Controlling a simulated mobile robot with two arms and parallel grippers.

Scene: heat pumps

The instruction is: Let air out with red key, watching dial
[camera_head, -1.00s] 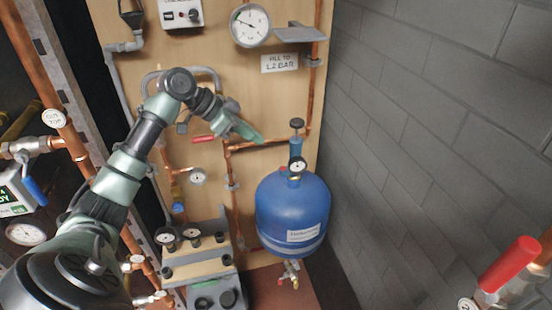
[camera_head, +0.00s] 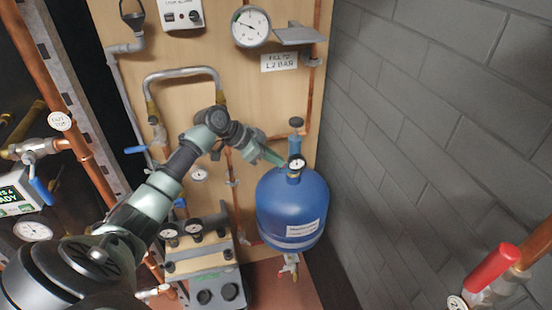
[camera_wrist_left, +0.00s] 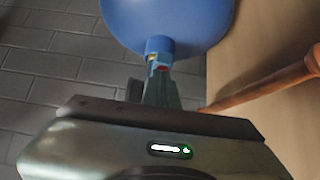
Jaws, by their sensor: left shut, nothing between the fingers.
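My left gripper (camera_head: 279,161) is shut and empty, its tip close to the top of the blue vessel (camera_head: 290,205). In the left wrist view the shut fingers (camera_wrist_left: 162,72) overlap the neck of the blue vessel (camera_wrist_left: 165,20); I cannot tell whether they touch it. A small red spot and a yellow spot show at the fingertips there. A small dial (camera_head: 297,163) sits on the vessel's top. A larger white dial (camera_head: 251,26) hangs on the board above. I cannot make out the red key for certain. My right gripper is out of view.
Copper pipes run up the wooden board. A red-handled lever (camera_head: 492,268) is at the lower right, by the grey block wall (camera_head: 430,110). A grey shelf (camera_head: 298,35) juts out above.

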